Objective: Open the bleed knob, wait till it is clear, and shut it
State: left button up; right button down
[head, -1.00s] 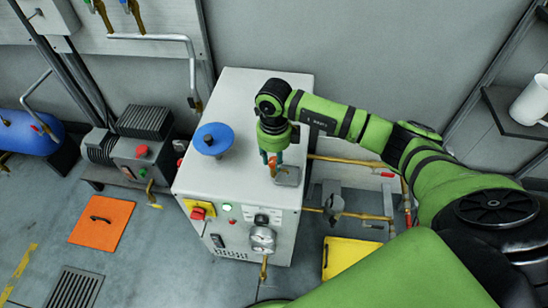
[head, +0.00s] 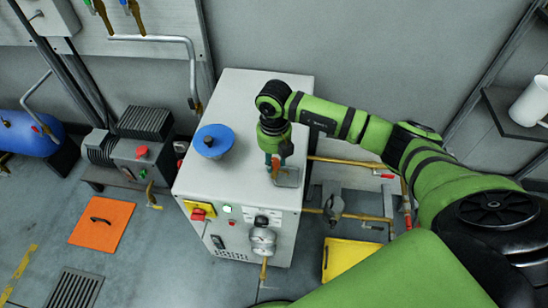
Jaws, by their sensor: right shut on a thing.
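A white machine cabinet (head: 240,110) stands in the middle of the head view. My right gripper (head: 275,166) points down at the right part of its top and is shut on the bleed knob, a small red-orange piece of which shows between the fingers (head: 275,161). The fingers hide most of the knob, so I cannot tell how far it is turned. My left gripper is not in view.
A blue round cap (head: 212,138) sits on the cabinet top to the left. The front has a red knob on yellow (head: 198,213), a lit green lamp (head: 227,209) and gauges (head: 263,237). Pipes and a yellow tray (head: 345,259) are at right. An orange plate (head: 102,222) lies at left.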

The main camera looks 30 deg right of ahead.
jog(key=m, duration=0.3)
jog(key=shift+s+m+p, duration=0.1)
jog(key=shift+m+p, duration=0.25)
jog(key=shift+m, duration=0.05)
jog(key=m+p, duration=0.1)
jog(key=m, duration=0.2)
jog(key=shift+m, duration=0.3)
jog(key=m+p, duration=0.2)
jog(key=m, duration=0.3)
jog(key=shift+m+p, duration=0.45)
jog(key=shift+m, duration=0.75)
jog(key=shift+f, duration=0.1)
jog(key=c, duration=0.9)
grip_release()
